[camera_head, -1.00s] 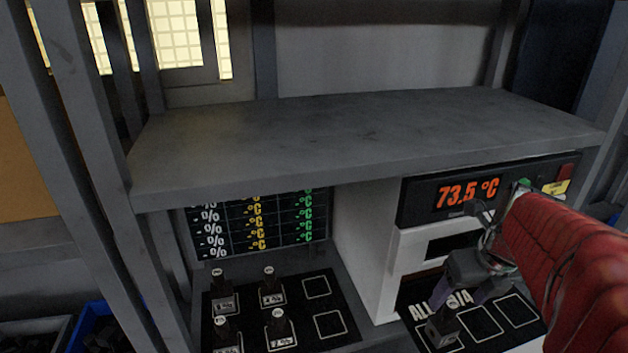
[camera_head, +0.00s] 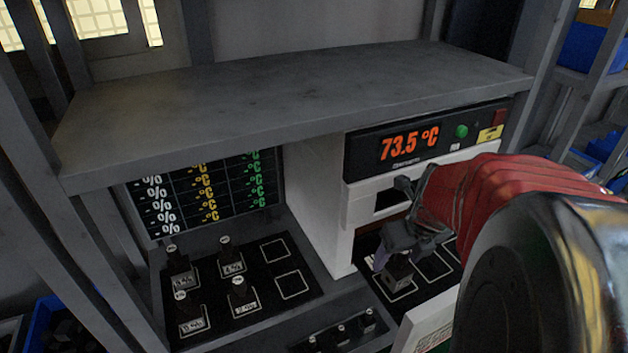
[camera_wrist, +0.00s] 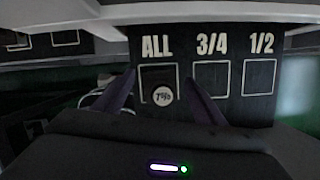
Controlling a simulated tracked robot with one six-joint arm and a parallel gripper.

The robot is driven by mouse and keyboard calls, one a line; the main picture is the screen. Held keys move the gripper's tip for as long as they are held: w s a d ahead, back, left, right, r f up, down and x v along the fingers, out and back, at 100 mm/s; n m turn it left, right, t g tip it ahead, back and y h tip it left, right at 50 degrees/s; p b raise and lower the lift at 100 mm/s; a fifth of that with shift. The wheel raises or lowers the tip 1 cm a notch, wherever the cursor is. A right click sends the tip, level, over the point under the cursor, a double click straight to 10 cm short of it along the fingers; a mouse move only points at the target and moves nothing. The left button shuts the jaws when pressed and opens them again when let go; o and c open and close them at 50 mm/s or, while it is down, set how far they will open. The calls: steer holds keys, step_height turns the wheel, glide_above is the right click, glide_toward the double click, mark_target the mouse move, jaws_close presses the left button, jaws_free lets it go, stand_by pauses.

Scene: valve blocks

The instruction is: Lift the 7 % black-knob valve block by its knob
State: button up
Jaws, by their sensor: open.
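The 7 % valve block (camera_head: 398,272) stands upright in the ALL square of the right-hand black panel in the head view. Its round black knob has a white "7%" cap (camera_wrist: 163,96) in the wrist view. My gripper (camera_wrist: 161,86) is open, with one purple-grey finger on each side of the knob in that picture. I cannot tell whether either finger touches it. In the head view my gripper (camera_head: 402,248) is right at the top of the block and hides much of the knob.
Several black-knob blocks (camera_head: 240,297) stand on the left panel (camera_head: 215,332). A white unit (camera_head: 325,200) with a 73.5 °C display (camera_head: 410,142) rises behind my gripper, under a grey shelf (camera_head: 290,110). The 3/4 (camera_wrist: 211,78) and 1/2 (camera_wrist: 259,77) squares look empty.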

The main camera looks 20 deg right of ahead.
steer(key=shift+x, duration=1)
steer(key=shift+c, duration=0.6)
steer(key=c, duration=1.4)
steer(key=shift+o, duration=0.2)
steer(key=shift+r, duration=0.15)
step_height(320, 180, up, 27)
steer(key=shift+f, duration=0.25)
steer(key=shift+c, duration=0.2)
steer(key=shift+r, duration=0.65)
